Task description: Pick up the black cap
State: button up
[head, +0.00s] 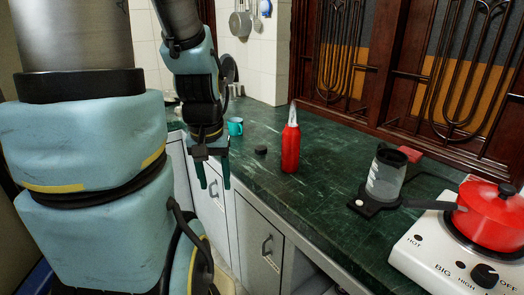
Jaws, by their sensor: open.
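A small black cap (261,150) lies on the dark green countertop (262,185), left of a red bottle (290,148) with a clear pointed top. My gripper (214,184) points down in front of the counter's front edge, left of the cap and apart from it. Its two green fingers are spread with nothing between them. The cap is fully in view.
A teal mug (235,126) stands behind the cap to the left. A clear container on a black base (384,175), a red pot (488,214) and a white stove (445,250) are at the right. Cabinets with handles (266,246) are below the counter.

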aim_at(260, 150)
jog(key=i+j, duration=0.2)
jog(key=i, duration=0.2)
jog(key=i+j+u, duration=0.1)
jog(key=i, duration=0.3)
jog(key=i+j, duration=0.3)
jog(key=i, duration=0.15)
